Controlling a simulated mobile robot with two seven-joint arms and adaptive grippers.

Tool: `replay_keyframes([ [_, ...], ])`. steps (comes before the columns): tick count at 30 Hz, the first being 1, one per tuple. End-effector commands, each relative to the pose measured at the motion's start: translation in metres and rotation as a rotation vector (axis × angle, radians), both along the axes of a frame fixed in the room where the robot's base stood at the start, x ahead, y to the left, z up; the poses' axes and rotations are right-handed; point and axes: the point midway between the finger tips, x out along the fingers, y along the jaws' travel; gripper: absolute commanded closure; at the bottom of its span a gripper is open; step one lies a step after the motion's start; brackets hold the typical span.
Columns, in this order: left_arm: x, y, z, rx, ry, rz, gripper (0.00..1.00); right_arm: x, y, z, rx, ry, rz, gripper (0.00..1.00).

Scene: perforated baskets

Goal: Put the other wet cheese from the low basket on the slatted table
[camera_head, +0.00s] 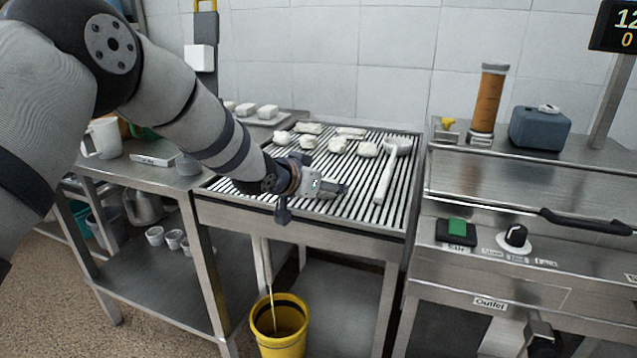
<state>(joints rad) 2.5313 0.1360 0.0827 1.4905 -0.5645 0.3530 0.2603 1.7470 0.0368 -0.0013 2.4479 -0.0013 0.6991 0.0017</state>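The slatted table (345,222) stands in the middle, with white slats in a steel frame. Several white cheese-like lumps lie on its back half, among them one at the left (281,138), one in the middle (338,145) and one at the right (367,150). My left gripper (338,189) is low over the front middle of the slats, in front of these lumps. Its fingers are small and partly hidden, so I cannot tell whether they are open or hold anything. My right gripper is out of view. I cannot make out a low basket holding a wet cheese.
Several white blocks (267,111) sit behind the table. A yellow bucket (280,335) stands below. A steel machine (530,260) adjoins on the right.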

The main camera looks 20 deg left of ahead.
Motion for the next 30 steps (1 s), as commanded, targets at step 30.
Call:
replay_keyframes([
  [30, -0.22, 0.013, -0.131, -0.024, 0.422, 0.063, 0.31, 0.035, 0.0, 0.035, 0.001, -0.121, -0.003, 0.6],
])
